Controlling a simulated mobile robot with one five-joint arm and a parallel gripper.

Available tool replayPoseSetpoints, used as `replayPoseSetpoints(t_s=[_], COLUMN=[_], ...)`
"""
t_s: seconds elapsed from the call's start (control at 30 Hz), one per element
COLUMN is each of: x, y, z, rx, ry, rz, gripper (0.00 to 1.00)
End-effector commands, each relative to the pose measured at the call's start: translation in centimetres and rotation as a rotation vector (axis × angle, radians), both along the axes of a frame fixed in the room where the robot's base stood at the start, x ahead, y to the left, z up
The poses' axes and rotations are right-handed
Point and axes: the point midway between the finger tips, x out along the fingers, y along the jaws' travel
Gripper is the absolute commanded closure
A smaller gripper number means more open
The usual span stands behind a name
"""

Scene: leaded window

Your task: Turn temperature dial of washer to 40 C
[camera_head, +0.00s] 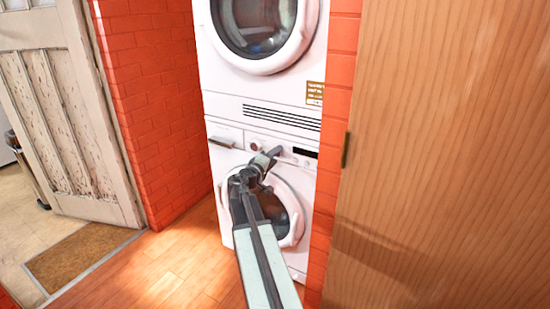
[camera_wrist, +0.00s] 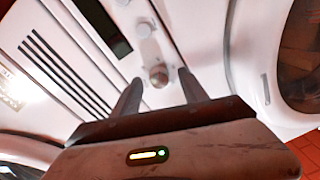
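The white washer (camera_head: 294,174) is the lower of two stacked machines, with a control panel above its round door. My gripper (camera_head: 274,153) is at this panel in the head view. In the wrist view my gripper (camera_wrist: 160,90) is open, one finger on each side of a small round knob (camera_wrist: 158,76). Gaps show between the knob and both fingers. A second small round control (camera_wrist: 143,30) lies beyond it, near the dark display (camera_wrist: 100,25). A rounded knob (camera_head: 255,146) also shows left of my gripper in the head view. Dial markings are not readable.
The upper machine (camera_head: 212,75) stands on the washer. Brick walls (camera_head: 155,95) flank the stack, and a wooden panel (camera_head: 450,150) fills the right side. A worn door (camera_head: 60,110) is at left. The wooden floor (camera_head: 170,265) in front is clear.

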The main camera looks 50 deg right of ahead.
Motion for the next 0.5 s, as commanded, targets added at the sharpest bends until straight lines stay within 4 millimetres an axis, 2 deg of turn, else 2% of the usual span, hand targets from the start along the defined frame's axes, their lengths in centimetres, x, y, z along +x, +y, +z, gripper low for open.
replayPoseSetpoints(t_s=[0.27,0.37,0.5], x=[0.0,-0.3,-1.0], y=[0.1,0.9,3.2], z=[0.1,0.1,0.2], rx=[-0.002,-0.002,-0.001], ry=[0.002,0.001,0.002], rz=[0.001,0.002,0.003], gripper=[0.49,0.49,0.49])
